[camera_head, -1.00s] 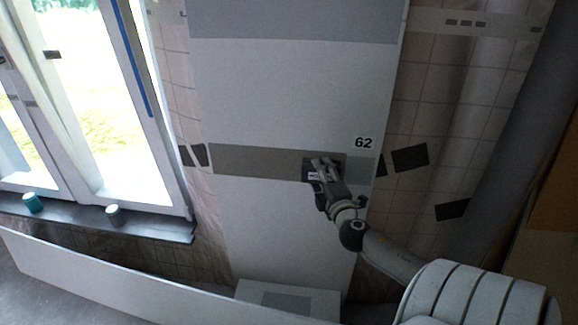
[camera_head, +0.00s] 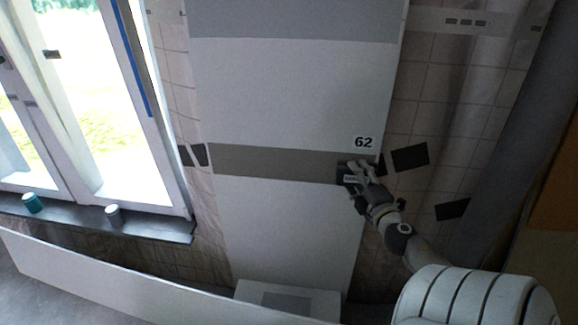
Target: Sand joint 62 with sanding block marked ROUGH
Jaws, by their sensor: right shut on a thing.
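Joint 62 (camera_head: 270,163) is a darker grey-brown horizontal band across the pale panel (camera_head: 290,95). The number label 62 (camera_head: 364,142) is just above its right end. My right gripper (camera_head: 359,174) is shut on a dark sanding block (camera_head: 343,170) at the right end of the band. The block appears to lie against the band; its marking is too small to read. The band looks evenly dark from its left end up to the block. My left gripper is not in view.
A window with a sill (camera_head: 150,224) stands at the left, with a teal cup (camera_head: 32,202) and a grey cup (camera_head: 113,214) on it. A long pale board (camera_head: 110,285) runs along the bottom left. A tiled wall (camera_head: 440,90) is right of the panel.

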